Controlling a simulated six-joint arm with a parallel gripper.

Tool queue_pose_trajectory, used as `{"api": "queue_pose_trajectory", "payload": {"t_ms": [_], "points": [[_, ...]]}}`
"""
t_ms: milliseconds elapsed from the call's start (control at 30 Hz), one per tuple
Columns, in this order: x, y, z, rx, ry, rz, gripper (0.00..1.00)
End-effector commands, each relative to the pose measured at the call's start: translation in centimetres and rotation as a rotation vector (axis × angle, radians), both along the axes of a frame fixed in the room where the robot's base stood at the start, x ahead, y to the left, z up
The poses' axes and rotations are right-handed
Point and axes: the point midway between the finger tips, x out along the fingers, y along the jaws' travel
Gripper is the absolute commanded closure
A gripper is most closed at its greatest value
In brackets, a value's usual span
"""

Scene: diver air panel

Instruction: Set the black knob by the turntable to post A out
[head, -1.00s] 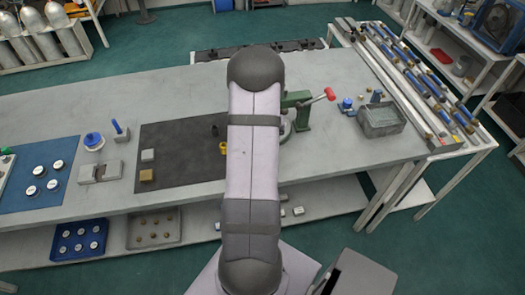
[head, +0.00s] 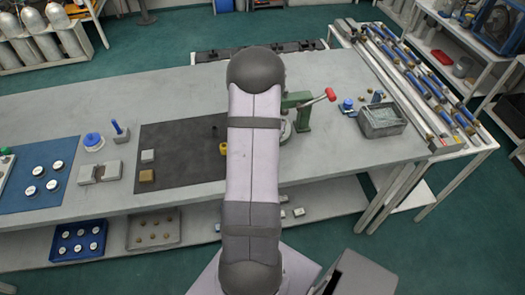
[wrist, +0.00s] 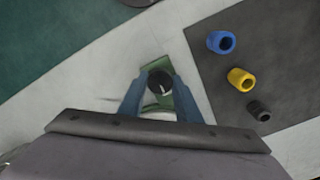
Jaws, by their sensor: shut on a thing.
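The black knob (wrist: 160,80) shows in the wrist view, with a small pale mark on its top. It sits on a green base (wrist: 184,100). The two blue fingers of my gripper (wrist: 159,84) stand on either side of it and are shut on it. A pale rounded part shows just below the knob, mostly hidden by my gripper. I cannot read a post label or which post the mark points to. In the head view my own arm hides the knob and my gripper.
A blue ring (wrist: 221,42), a yellow ring (wrist: 240,79) and a black ring (wrist: 259,110) lie on the dark mat (wrist: 290,60) to the right. In the head view a green press with a red handle (head: 330,94) and a grey bin (head: 382,121) stand right of my arm.

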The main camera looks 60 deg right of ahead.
Motion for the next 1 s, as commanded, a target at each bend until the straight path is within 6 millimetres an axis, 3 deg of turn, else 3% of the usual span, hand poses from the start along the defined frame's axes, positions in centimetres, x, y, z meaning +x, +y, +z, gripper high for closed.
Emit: {"api": "queue_pose_trajectory", "payload": {"t_ms": [267,300,367,767,1000], "points": [[0.1,-0.1,0.1,-0.003,-0.003,-0.004,0.92],[0.1,-0.1,0.1,-0.003,-0.003,-0.004,0.60],[0.1,-0.1,0.1,-0.003,-0.003,-0.004,0.51],[0.0,-0.1,0.5,-0.003,-0.003,-0.002,0.51],[0.1,-0.2,3.1,-0.006,-0.004,-0.002,0.51]]}}
